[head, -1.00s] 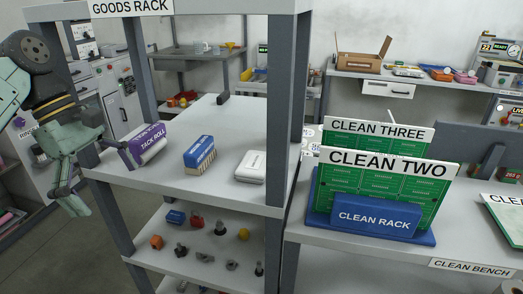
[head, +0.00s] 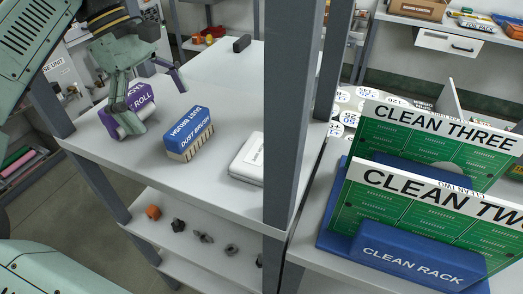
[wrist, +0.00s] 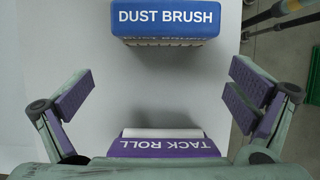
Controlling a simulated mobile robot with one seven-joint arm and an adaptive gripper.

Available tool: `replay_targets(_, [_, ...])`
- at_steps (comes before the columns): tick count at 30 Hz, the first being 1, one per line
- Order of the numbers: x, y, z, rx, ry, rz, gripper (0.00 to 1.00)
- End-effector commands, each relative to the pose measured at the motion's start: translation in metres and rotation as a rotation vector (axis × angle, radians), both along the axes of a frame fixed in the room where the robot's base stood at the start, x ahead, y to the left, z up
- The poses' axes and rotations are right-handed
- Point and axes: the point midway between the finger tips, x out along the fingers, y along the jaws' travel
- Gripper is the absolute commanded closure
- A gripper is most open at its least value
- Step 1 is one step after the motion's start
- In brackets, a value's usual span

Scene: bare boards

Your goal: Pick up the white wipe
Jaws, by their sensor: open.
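A flat white pack (head: 248,158), which looks like the white wipe, lies on the top shelf to the right of the dust brush. A grey post hides its right end, and its small print is unreadable. It is not in the wrist view. My gripper (head: 157,108) is open and empty over the left part of the shelf, by the tack roll. In the wrist view my spread fingers (wrist: 160,92) stand either side of a gap, with the tack roll near the palm and the dust brush farther out.
The purple tack roll (head: 122,122) is partly behind a finger. The blue dust brush (head: 190,130) stands between it and the white pack. Grey rack posts (head: 290,120) rise at the shelf's edge. Green boards stand in a blue clean rack (head: 410,262) at right. The shelf's back is mostly clear.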

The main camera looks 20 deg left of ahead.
Motion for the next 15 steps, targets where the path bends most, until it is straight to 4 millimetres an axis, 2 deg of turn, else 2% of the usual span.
replay_targets(3, [-0.001, -0.028, -0.002, -0.001, -0.002, -0.008, 0.00])
replay_targets(15, [-0.004, -0.112, 0.002, 0.004, 0.002, -0.002, 0.00])
